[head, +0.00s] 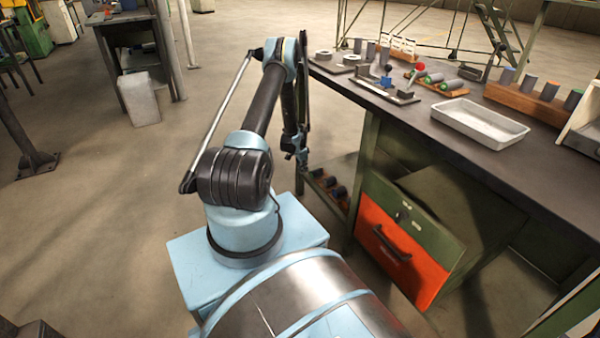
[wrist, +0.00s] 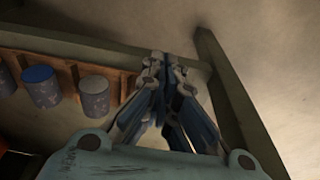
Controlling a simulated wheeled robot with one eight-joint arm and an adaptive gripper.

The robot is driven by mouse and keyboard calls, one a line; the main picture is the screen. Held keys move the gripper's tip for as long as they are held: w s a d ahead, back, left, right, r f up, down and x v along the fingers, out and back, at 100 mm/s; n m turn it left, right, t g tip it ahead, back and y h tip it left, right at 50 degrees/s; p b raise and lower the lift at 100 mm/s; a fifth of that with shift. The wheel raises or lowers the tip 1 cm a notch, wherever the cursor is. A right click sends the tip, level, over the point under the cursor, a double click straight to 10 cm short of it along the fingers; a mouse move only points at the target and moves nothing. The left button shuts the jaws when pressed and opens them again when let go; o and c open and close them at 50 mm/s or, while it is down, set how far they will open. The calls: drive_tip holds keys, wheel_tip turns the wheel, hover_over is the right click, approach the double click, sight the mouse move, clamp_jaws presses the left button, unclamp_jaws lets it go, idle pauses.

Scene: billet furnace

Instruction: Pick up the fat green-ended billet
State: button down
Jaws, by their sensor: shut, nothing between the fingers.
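I cannot tell which is fatter. My gripper (head: 302,160) hangs below the bench top at its left end, apart from them. In the wrist view my gripper (wrist: 163,60) has its fingertips together with nothing between them. Beside it is a wooden rack (wrist: 66,66) with a blue-ended billet (wrist: 42,88) and a grey-ended one (wrist: 94,95). No green end shows in that view.
On the bench are a wooden rack (head: 528,100) of upright billets, a white tray (head: 480,123) and small fixtures. Below are a low shelf with dark billets (head: 330,186) and an orange-fronted drawer (head: 400,250). A bench leg (wrist: 235,100) stands right of my gripper.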

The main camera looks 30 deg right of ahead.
sight(317, 170)
drive_tip(key=d, duration=0.5)
drive_tip(key=d+f, duration=0.1)
drive_tip(key=d, duration=0.2)
drive_tip(key=shift+s+d, duration=0.15)
drive_tip(key=shift+s, duration=0.25)
drive_tip(key=shift+f, duration=0.25)
drive_tip(key=shift+s, duration=0.1)
